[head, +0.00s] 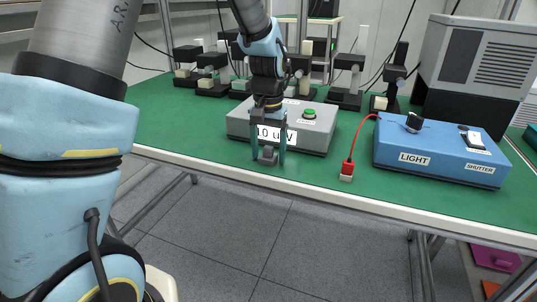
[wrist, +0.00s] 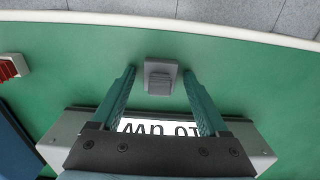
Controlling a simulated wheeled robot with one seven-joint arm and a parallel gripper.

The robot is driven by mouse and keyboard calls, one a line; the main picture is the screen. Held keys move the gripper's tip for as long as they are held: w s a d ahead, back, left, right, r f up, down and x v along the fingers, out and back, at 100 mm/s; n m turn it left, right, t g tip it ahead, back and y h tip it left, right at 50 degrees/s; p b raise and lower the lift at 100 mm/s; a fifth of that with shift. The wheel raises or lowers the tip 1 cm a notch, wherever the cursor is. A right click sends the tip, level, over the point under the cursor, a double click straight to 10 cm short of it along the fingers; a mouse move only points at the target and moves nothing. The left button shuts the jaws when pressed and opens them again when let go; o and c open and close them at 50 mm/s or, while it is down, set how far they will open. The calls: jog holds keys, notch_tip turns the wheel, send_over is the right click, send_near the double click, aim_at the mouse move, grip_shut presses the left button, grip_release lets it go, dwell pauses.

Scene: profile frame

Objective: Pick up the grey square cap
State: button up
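The grey square cap (wrist: 160,75) lies on the green table top near its front edge, with a smaller raised block on it. It also shows in the head view (head: 268,156), low between my fingers. My gripper (wrist: 159,76) is open and points down, with one teal finger on each side of the cap. In the wrist view a gap shows between the cap and each finger, wider on the left. I see no contact. In the head view my gripper (head: 268,157) partly covers the cap and the label of the box behind.
A grey box (head: 312,128) with a green button stands right behind my gripper. A red connector on a cable (head: 347,170) and a blue LIGHT/SHUTTER box (head: 440,150) are to the right. Several black stages stand at the back. The table's white front edge (head: 330,201) is close.

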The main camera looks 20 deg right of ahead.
grip_shut()
dwell(0.4)
